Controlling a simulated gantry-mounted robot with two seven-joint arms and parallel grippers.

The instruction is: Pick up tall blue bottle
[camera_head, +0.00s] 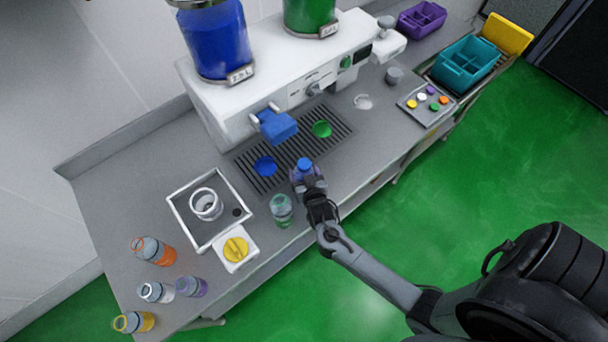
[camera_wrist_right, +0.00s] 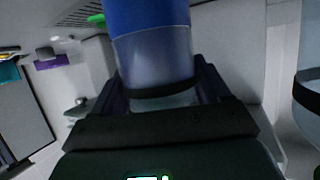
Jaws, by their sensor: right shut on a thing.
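The tall blue bottle (camera_head: 304,168) has a blue cap and a clear bluish body, and it stands about upright at the front edge of the drip grate. My right gripper (camera_head: 310,187) is shut on its body from the front. In the right wrist view the bottle (camera_wrist_right: 155,55) fills the middle between my right gripper's fingers (camera_wrist_right: 162,88), with a dark band around its lower part. The bottle's base is hidden, so I cannot tell whether it touches the counter. My left gripper is not in view.
A green-tinted bottle (camera_head: 281,210) stands close to the left. The dispenser's blue spout (camera_head: 277,125) is behind the held bottle. A white-rimmed tray (camera_head: 181,209) holds a jar. Orange (camera_head: 153,251), yellow (camera_head: 134,322) and other bottles stand at left. A button tray (camera_head: 426,105) sits right.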

